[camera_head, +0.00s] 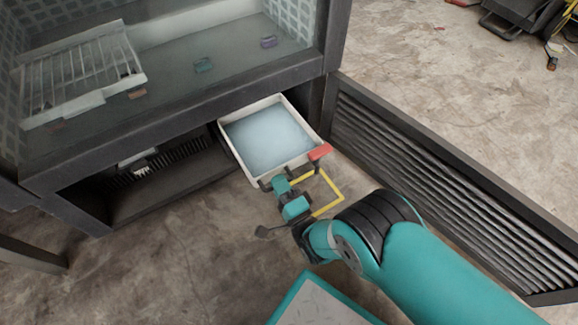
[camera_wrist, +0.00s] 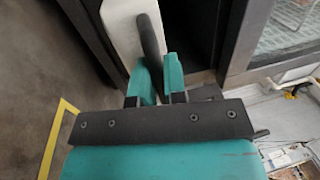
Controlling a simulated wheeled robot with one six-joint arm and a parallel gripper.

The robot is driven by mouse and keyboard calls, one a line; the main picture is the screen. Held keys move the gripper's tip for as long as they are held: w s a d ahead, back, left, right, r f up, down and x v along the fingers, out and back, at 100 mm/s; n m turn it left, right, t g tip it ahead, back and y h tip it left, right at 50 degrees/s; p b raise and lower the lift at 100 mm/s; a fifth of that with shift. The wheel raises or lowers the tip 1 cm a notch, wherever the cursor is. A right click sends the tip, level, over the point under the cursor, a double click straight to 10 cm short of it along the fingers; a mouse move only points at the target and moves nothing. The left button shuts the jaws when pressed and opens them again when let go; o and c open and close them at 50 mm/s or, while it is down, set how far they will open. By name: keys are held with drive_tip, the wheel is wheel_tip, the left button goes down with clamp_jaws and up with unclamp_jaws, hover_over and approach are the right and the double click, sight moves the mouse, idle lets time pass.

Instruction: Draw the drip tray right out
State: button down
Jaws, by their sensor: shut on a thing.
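The drip tray (camera_head: 236,157) is a white, shallow box with a pale bluish, liquid-like surface inside. In the head view it juts out of the low opening under the glass cabinet, and its back end is at or inside the opening. My gripper (camera_head: 274,185) is at the tray's front, shut on its dark handle (camera_wrist: 149,35). In the wrist view my teal fingers (camera_wrist: 158,80) lie on either side of the handle, with the white front panel (camera_wrist: 119,22) behind it. The exact finger contact is partly hidden.
A yellow square outline (camera_head: 333,183) lies on the floor below my gripper. A red piece (camera_head: 320,152) is by the tray's front right corner. A dark slatted panel (camera_head: 430,190) stands close on the right. The floor left of the tray is clear.

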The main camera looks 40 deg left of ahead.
drive_tip(key=shift+d, duration=0.15)
drive_tip(key=c, duration=1.2)
unclamp_jaws()
drive_tip(key=o, duration=0.9)
drive_tip(key=r+p, duration=0.6)
drive_tip(key=r, duration=0.3)
drive_tip(key=shift+a+r, duration=0.2)
drive_tip(key=shift+c, duration=0.2)
wheel_tip(320, 180, up, 6)
drive_tip(key=p, duration=0.3)
drive_tip(key=shift+r+p, duration=0.25)
drive_tip(key=shift+p, duration=0.1)
wheel_tip(320, 180, up, 3)
drive_tip(key=shift+d+p, duration=0.1)
drive_tip(key=shift+p, duration=0.6)
drive_tip(key=c, duration=0.9)
drive_tip(key=shift+o, duration=0.2)
drive_tip(key=shift+d+r, duration=0.1)
drive_tip(key=shift+r, duration=0.55)
drive_tip(key=shift+f, duration=0.1)
